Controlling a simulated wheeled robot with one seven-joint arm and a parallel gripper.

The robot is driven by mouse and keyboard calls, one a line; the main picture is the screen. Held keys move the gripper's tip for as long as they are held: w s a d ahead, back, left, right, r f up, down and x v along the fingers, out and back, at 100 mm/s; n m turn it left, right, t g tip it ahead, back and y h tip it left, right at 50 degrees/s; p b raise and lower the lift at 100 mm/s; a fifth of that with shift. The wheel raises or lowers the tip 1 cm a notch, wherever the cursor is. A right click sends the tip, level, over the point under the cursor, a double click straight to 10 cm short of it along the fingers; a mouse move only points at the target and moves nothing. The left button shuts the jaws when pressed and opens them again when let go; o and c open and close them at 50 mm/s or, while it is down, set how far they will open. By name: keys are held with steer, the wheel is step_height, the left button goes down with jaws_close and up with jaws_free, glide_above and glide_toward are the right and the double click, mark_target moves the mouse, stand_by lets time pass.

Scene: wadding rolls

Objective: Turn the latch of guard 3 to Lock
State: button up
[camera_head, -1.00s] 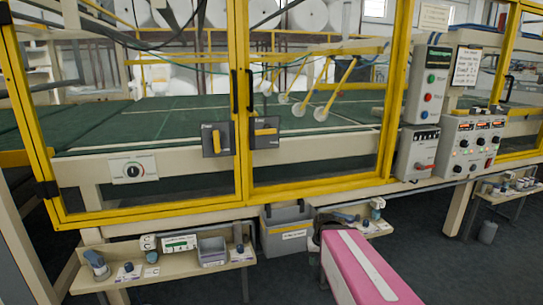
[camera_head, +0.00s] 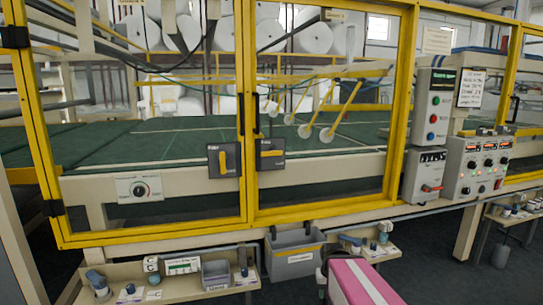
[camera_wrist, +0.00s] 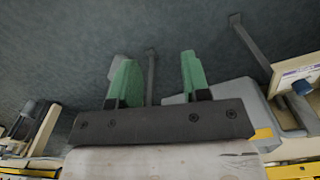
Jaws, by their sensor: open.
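Two dark latch plates sit side by side where two yellow-framed guard doors meet in the head view. The left latch (camera_head: 223,161) has its yellow handle upright. The right latch (camera_head: 271,153) has its yellow handle lying level. The small guard labels at the top are too small to read, so I cannot tell which latch is guard 3's. My gripper (camera_wrist: 156,78) shows in the wrist view with two green fingers apart and nothing between them. It points down towards the dark floor, away from the latches. In the head view its fingers are not visible.
A grey bin (camera_head: 294,256) sits below the doors, between small shelves with tools (camera_head: 175,290). A dial panel (camera_head: 139,188) is on the beam at left. Control boxes (camera_head: 432,105) with buttons stand at right. The door fronts are unobstructed.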

steer(key=c, duration=0.5)
steer(key=shift+w+a+r, duration=0.1)
steer(key=shift+w+r, duration=0.1)
steer(key=shift+w, duration=0.1)
jaws_close()
steer(key=w+a+r+n+t, duration=0.15)
steer(key=w+a+r, duration=0.35)
steer(key=w+r, duration=0.5)
steer(key=w+a+r+t, duration=0.3)
steer(key=w+a+r, duration=0.2)
steer(key=w+r, duration=0.55)
steer(key=w+a+r+t, duration=0.1)
steer(key=a+r, duration=0.3)
steer(key=r, duration=0.7)
steer(key=w+a+r+n+t+y, duration=0.1)
steer(key=a+r, duration=0.3)
steer(key=r, duration=0.6)
steer(key=w+a+r+t+y, duration=0.1)
steer(key=w+a+r+t, duration=0.1)
steer(key=r, duration=0.9)
steer(key=shift+w+a+r+n, duration=0.35)
steer(key=shift+w+a, duration=0.2)
steer(key=shift+a, duration=0.5)
steer(key=shift+f, duration=0.1)
